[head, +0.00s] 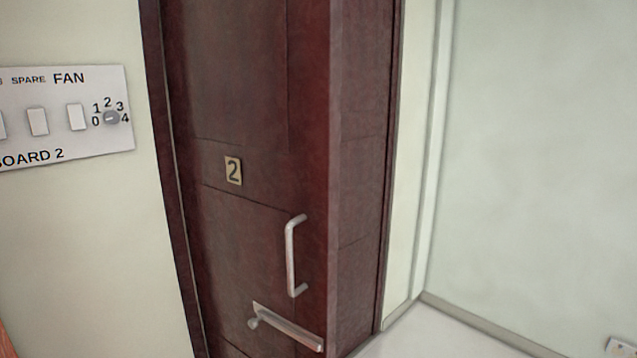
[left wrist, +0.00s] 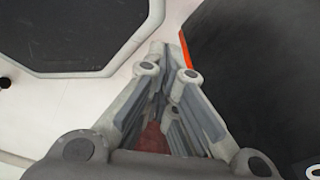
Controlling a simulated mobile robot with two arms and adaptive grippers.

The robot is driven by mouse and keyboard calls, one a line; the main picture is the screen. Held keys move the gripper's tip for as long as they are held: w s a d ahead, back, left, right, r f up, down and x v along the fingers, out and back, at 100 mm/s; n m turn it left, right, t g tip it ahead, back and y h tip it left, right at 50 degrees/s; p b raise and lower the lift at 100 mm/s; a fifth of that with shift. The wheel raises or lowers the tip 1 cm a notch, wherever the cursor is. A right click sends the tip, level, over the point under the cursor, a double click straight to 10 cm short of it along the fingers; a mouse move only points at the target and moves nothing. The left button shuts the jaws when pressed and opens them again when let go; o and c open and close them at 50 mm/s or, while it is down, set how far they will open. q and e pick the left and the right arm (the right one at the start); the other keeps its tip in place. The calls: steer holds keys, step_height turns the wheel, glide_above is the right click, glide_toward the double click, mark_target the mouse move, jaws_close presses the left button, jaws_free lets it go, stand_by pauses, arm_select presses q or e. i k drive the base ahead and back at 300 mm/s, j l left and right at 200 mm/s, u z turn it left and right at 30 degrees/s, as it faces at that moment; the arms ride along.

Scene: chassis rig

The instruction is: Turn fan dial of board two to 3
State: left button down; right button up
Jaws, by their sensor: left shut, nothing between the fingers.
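Board two (head: 80,145) is a white panel on the wall at the left edge of the head view, cut off on its left side. Its grey fan dial (head: 112,117) is a small round knob at the panel's right end, ringed by the numbers 0 to 4. The dial's pointer is too small to read surely. My left gripper (left wrist: 168,60) shows in the left wrist view, shut and empty, with its fingertips together. It is away from the board and not in the head view. My right gripper is in neither view.
White rocker switches (head: 38,121) sit left of the dial. A dark red door (head: 240,110) marked 2, with a vertical handle (head: 291,255) and a lever (head: 290,328), stands right of the board. Pale floor (head: 430,335) shows at the lower right.

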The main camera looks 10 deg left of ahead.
mark_target(111, 117)
steer(key=u, duration=1.4)
